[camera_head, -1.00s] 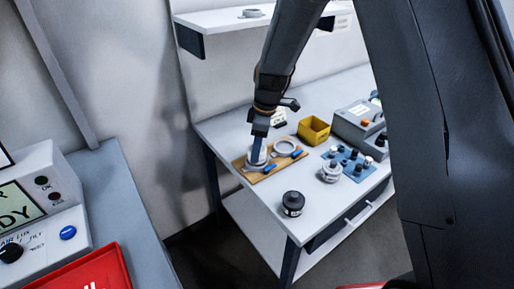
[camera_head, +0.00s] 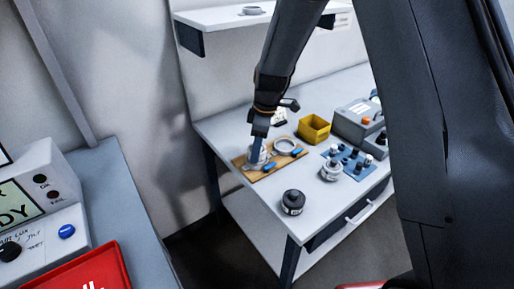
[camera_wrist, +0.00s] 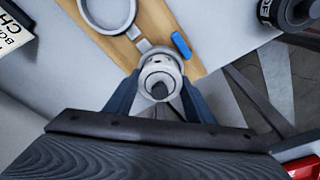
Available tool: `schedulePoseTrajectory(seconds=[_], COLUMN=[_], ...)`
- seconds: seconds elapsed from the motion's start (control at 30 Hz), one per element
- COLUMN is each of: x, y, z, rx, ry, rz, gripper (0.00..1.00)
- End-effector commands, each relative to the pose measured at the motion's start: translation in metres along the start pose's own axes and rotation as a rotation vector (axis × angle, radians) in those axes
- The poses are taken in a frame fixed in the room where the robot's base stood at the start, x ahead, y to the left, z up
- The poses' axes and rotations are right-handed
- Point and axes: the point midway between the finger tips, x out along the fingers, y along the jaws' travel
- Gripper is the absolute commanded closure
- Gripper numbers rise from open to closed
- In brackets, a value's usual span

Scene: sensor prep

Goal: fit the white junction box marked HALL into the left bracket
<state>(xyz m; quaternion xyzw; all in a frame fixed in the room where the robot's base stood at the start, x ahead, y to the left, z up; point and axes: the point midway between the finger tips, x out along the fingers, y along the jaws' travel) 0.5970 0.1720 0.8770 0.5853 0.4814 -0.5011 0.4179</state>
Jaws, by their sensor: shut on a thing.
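My gripper (camera_wrist: 161,98) is shut on a white round junction box (camera_wrist: 158,70) with a dark centre. In the head view my gripper (camera_head: 257,150) points down over the left part of the wooden board (camera_head: 243,165), with the white box (camera_head: 256,159) between its fingers. The HALL marking cannot be read. The left bracket is mostly hidden under the box and fingers, so I cannot tell whether the box is seated. The right bracket, an empty pale ring (camera_head: 284,145), also shows in the wrist view (camera_wrist: 84,14). A blue lever (camera_wrist: 181,45) lies beside the box.
A black round box (camera_head: 293,202) stands near the table's front edge. Another white round box (camera_head: 331,170) stands by a blue plate (camera_head: 357,172) with several knobs. A yellow bin (camera_head: 314,128) and a grey device (camera_head: 357,122) stand behind. Bare table lies in front of the board.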

Motion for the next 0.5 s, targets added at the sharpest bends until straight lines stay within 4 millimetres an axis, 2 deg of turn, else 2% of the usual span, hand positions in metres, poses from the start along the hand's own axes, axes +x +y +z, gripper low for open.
schedulePoseTrajectory(seconds=[0.5], x=[0.0058], y=[0.0], z=[0.0008], rx=[0.0], ry=[0.0], rz=[0.0], gripper=[0.67])
